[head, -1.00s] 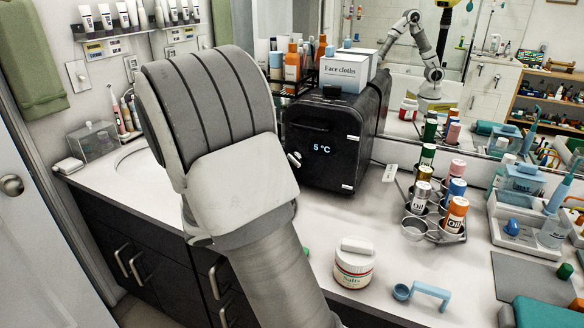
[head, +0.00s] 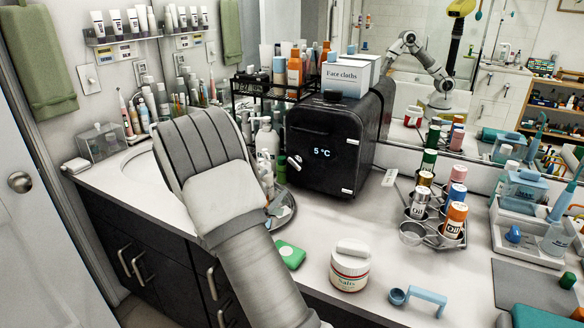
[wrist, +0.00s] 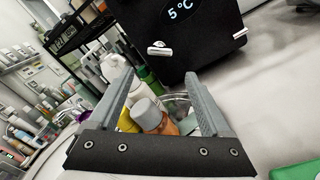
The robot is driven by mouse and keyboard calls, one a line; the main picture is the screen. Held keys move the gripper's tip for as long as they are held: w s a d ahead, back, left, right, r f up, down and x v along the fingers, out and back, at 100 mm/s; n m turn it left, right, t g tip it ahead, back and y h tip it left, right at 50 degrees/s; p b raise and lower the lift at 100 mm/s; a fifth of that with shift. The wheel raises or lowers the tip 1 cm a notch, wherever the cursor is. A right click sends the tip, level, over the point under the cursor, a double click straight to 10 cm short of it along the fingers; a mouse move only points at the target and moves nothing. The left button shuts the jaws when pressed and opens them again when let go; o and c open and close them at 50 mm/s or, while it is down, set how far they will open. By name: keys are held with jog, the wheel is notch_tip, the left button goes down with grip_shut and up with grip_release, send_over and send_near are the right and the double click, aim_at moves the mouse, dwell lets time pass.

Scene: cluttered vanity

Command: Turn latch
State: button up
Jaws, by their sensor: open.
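The latch (head: 295,163) is a small pale handle at the lower left of the front of a black mini fridge (head: 325,130), whose display reads 5 °C. It sits at a slant in the head view. In the wrist view the latch (wrist: 160,49) lies just beyond and above the fingertips of my gripper (wrist: 158,74), apart from them. The two fingers are spread with nothing gripped between them. Bottles behind show through the gap. In the head view my arm hides the gripper. The fridge door looks shut.
A face cloths box (head: 345,76) stands on the fridge. Several bottles (head: 266,140) crowd its left side. A green soap bar (head: 290,254), a salts jar (head: 350,265) and a bottle rack (head: 440,232) stand in front and right. Some counter before the fridge is clear.

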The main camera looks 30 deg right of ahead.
aim_at(293, 164)
jog(key=x, duration=1.2)
jog(key=shift+d, duration=0.25)
jog(key=c, duration=1.1)
jog(key=shift+a, duration=0.1)
jog(key=n+p, duration=0.1)
jog(key=n, duration=0.3)
jog(key=shift+w+r, duration=0.1)
jog(key=shift+r, duration=0.1)
jog(key=shift+n+p, duration=0.6)
jog(key=shift+n, duration=1)
